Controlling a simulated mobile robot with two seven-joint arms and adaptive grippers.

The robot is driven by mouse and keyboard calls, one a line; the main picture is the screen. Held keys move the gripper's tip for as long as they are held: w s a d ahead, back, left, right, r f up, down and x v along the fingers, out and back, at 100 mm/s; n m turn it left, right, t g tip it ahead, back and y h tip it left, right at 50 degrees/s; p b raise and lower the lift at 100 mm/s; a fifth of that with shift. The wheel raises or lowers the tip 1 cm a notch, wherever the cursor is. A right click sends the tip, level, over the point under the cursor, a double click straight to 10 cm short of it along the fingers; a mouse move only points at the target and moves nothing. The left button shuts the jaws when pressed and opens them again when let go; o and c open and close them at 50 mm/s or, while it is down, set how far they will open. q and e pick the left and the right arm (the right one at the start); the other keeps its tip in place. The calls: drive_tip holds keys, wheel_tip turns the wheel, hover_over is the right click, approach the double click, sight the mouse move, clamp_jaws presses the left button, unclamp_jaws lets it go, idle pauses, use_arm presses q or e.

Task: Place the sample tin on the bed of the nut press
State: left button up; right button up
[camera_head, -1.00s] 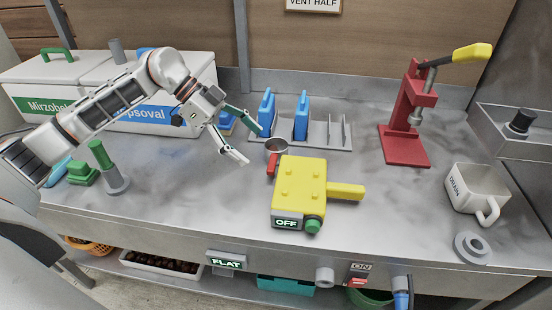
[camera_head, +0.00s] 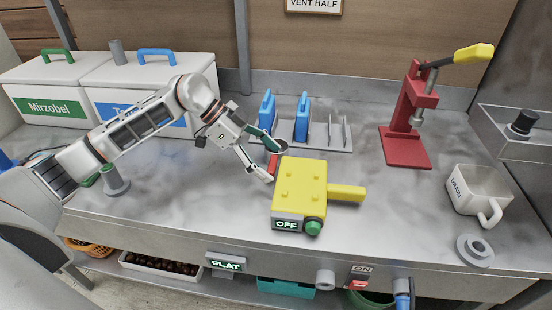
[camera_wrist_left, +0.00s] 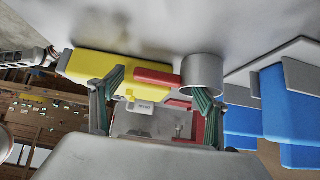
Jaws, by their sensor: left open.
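The sample tin (camera_wrist_left: 202,73) is a small grey metal cup with a red handle (camera_head: 272,165). In the head view it stands just behind the yellow box and is partly hidden by my left gripper (camera_head: 276,163). My left gripper is open, with one finger by the cup and the other nearer the front. In the left wrist view the red handle shows between the spread fingers (camera_wrist_left: 157,95), and one finger overlaps the cup. I cannot tell whether they touch. The red nut press (camera_head: 412,100), with a yellow-tipped lever, stands to the right; its flat bed (camera_head: 405,152) is empty.
The yellow box (camera_head: 300,185) with a handle and an OFF display sits close by my gripper. A rack (camera_head: 325,138) with blue blocks stands behind. A white DRAIN mug (camera_head: 470,185) and a grey ring (camera_head: 474,249) are at the right. The counter between box and press is clear.

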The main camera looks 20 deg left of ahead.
use_arm(q)
drive_tip(key=shift+c, duration=0.4)
drive_tip(key=c, duration=1.5)
drive_tip(key=shift+o, duration=0.2)
drive_tip(key=shift+r, duration=0.1)
wheel_tip(320, 180, up, 20)
drive_tip(key=p, duration=0.1)
drive_tip(key=shift+p, duration=0.35)
